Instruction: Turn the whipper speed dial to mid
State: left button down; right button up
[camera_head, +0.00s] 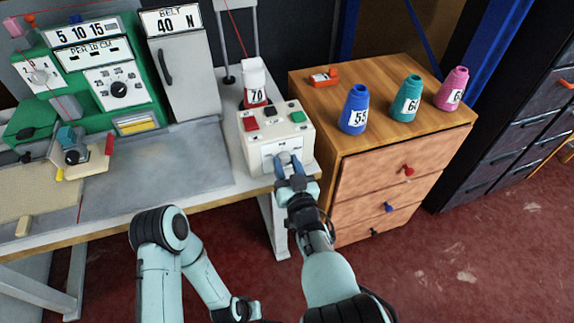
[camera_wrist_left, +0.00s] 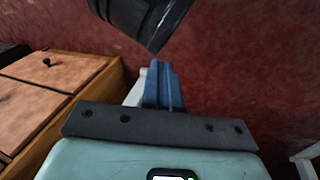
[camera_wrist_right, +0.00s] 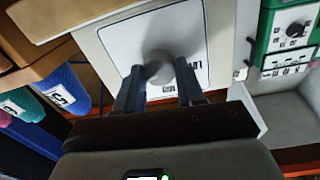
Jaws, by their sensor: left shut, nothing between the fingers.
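A cream control box (camera_head: 268,133) stands at the right end of the bench. A round grey knob on its white front plate shows in the right wrist view (camera_wrist_right: 158,68). The plate's lettering is too small or blurred to read fully, so I cannot confirm its name or setting. My right gripper (camera_head: 288,158) is at this plate. Its blue fingers are apart, one on each side of the knob; I cannot tell whether they touch it. My left gripper (camera_wrist_left: 162,72) is shut and empty, low over the red floor in the left wrist view.
A green machine (camera_head: 139,73) with a black dial (camera_head: 119,89) stands at left beside a grey cabinet (camera_head: 184,70). Red and green buttons top the control box. A wooden drawer cabinet (camera_head: 347,180) at right carries blue, teal and pink cones. The floor in front is open.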

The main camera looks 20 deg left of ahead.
pick_arm(q)
jog(key=shift+s, duration=0.1)
pick_arm(e)
jog(key=shift+n, duration=0.4)
jog(key=n, duration=0.5)
jog(key=shift+n+p, duration=0.35)
jog(key=shift+n, duration=0.05)
jog(key=n, duration=0.3)
jog(key=shift+n+y, duration=0.3)
jog(key=shift+n, duration=0.1)
pick_arm(q)
jog(key=shift+s+d+r+g+p, duration=0.2)
jog(key=shift+s+d+r, duration=0.15)
jog(key=shift+s, duration=0.2)
jog(key=shift+s+d+r+g+p, duration=0.2)
jog(key=shift+s+r, duration=0.25)
jog(key=shift+s, duration=0.05)
pick_arm(e)
jog(key=shift+f+n, duration=0.1)
jog(key=shift+n, duration=1.7)
jog(key=o, duration=1)
jog(key=shift+o, duration=0.2)
jog(key=shift+s, duration=0.1)
